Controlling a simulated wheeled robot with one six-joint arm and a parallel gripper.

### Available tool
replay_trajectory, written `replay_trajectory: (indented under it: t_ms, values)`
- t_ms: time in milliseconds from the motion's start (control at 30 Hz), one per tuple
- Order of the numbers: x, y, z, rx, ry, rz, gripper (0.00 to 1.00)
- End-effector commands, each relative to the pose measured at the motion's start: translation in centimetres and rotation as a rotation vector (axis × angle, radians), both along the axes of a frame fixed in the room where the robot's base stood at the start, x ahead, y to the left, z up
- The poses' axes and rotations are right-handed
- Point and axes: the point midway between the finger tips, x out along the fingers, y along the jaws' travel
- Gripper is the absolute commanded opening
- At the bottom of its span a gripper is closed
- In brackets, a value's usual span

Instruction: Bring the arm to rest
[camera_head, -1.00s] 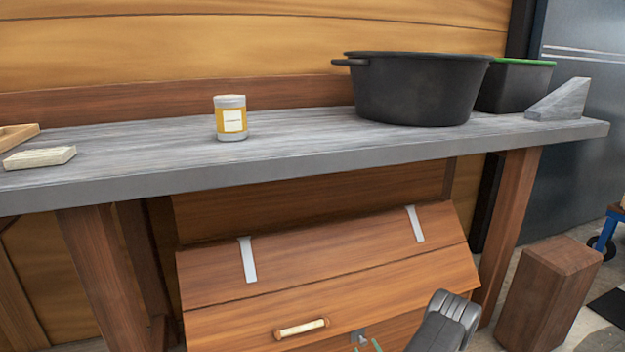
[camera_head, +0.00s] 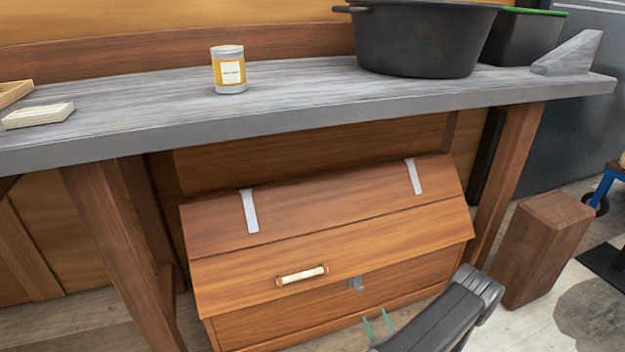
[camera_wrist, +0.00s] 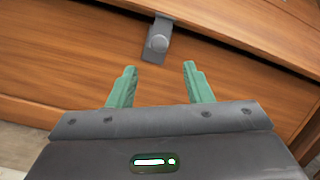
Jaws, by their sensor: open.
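My gripper (camera_head: 378,325) is low in front of the wooden chest (camera_head: 330,240), near the chest's lower front. In the wrist view my gripper (camera_wrist: 160,85) shows two green fingers spread apart with nothing between them. Whether the fingertips touch the chest cannot be told. The chest's sloped lid is down, with a pale handle (camera_head: 302,274) and two light metal straps.
A grey bench (camera_head: 300,110) stands over the chest. On it are a yellow-labelled tin (camera_head: 228,70), a black pot (camera_head: 425,40), a dark bin (camera_head: 522,38), a grey wedge (camera_head: 568,52) and a pale block (camera_head: 38,114). A wooden block (camera_head: 542,248) stands on the floor at the right.

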Motion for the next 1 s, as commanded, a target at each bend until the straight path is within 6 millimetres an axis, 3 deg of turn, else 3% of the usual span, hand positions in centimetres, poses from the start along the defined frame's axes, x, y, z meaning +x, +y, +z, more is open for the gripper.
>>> replay_trajectory:
  t_ms: [467,1000]
  values:
    - [8.7,3.4,2.0,-0.001,-0.001,0.007,0.46]
    - [7.3,2.7,4.1,-0.115,0.319,0.001,0.46]
